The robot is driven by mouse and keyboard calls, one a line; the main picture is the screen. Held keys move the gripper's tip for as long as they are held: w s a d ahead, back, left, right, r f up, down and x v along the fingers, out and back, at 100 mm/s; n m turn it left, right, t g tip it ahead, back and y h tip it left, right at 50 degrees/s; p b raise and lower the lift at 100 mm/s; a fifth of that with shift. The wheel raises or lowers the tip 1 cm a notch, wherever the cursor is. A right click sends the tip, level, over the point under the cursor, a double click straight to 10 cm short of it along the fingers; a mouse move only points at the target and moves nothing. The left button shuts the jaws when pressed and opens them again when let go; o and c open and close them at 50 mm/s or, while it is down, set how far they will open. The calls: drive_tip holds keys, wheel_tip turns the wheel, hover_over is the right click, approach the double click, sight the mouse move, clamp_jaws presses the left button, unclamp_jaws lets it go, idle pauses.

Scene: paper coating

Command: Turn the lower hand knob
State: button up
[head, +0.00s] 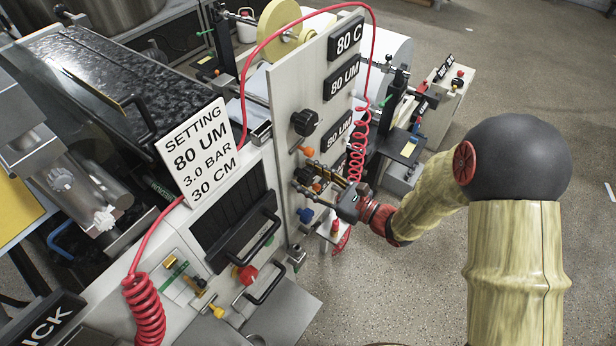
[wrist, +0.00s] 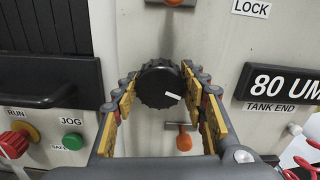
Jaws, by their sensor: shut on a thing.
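The lower hand knob (wrist: 158,86) is black with a ribbed rim and a white mark toward its lower right. It sits on the light upright panel (head: 283,95), between the yellow-padded fingers of my gripper (wrist: 163,88) in the wrist view. My gripper is shut on its sides. In the head view my gripper (head: 318,184) reaches the panel from the right, and the lower knob (head: 303,175) is partly hidden by it. The upper black knob (head: 304,123) is higher on the same panel, clear of my gripper.
An orange-tipped lever (wrist: 184,138) is just below the knob. An "80 UM" plate (wrist: 278,84) is to the right. A red coiled hose (head: 358,150) hangs near my gripper. A setting sign (head: 197,150) and black handles (head: 266,285) are to the left.

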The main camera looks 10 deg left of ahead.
drive_tip(key=shift+m+p, duration=0.3)
drive_tip(key=shift+p, duration=0.15)
drive_tip(key=m+p, duration=0.2)
drive_tip(key=shift+r+m+p, duration=0.15)
drive_tip(key=shift+m+p, duration=0.15)
drive_tip(key=shift+p, duration=0.1)
drive_tip(key=shift+m+p, duration=1.9)
drive_tip(key=shift+m, duration=0.3)
drive_tip(key=o, duration=1.2)
drive_tip(key=v, duration=1.2)
